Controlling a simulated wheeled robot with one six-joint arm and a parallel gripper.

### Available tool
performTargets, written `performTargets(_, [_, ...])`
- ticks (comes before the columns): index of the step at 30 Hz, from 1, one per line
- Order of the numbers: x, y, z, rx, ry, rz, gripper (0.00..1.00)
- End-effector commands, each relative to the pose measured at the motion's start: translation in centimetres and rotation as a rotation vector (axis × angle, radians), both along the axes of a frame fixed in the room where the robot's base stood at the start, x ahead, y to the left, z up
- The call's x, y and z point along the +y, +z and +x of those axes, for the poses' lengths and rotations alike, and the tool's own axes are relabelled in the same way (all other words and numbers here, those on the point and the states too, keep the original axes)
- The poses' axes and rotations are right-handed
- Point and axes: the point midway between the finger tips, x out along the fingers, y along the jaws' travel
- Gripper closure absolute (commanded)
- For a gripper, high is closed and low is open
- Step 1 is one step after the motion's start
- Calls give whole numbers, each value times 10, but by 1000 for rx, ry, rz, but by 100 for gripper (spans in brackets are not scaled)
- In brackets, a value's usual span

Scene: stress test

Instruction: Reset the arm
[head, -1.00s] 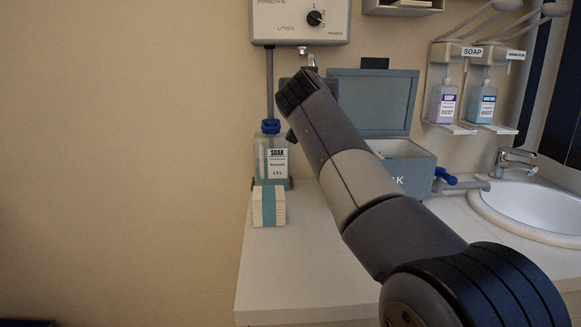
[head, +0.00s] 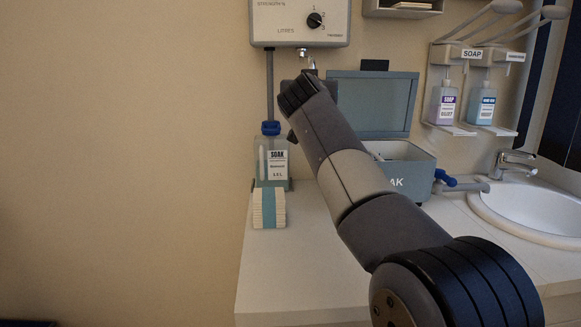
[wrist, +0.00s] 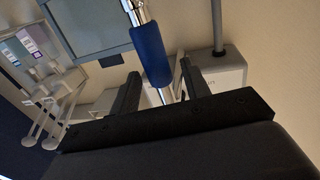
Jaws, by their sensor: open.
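My arm reaches up and away over the counter in the head view, and its far end hides my gripper there. In the wrist view my gripper (wrist: 159,67) is open, with its two dark fingers apart. A blue sleeve (wrist: 151,52) on a chrome rod shows in the gap between the fingers in the picture. I cannot tell how far beyond the fingertips it is, or whether anything touches it.
A wall dispenser (head: 300,22) hangs above my arm's end. A SOAK bottle (head: 263,160) and a banded stack (head: 269,208) stand left. An open grey SOAK box (head: 412,172) and a sink (head: 535,212) are right. Soap bottles (head: 444,104) hang higher. The front counter (head: 285,275) is clear.

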Motion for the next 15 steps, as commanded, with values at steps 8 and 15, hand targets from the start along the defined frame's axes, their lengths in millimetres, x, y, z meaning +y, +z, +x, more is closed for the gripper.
performTargets(8, [-9, 5, 19, 2, 34, -8, 56])
performTargets(15, [-14, 2, 21, 4, 65, -10, 56])
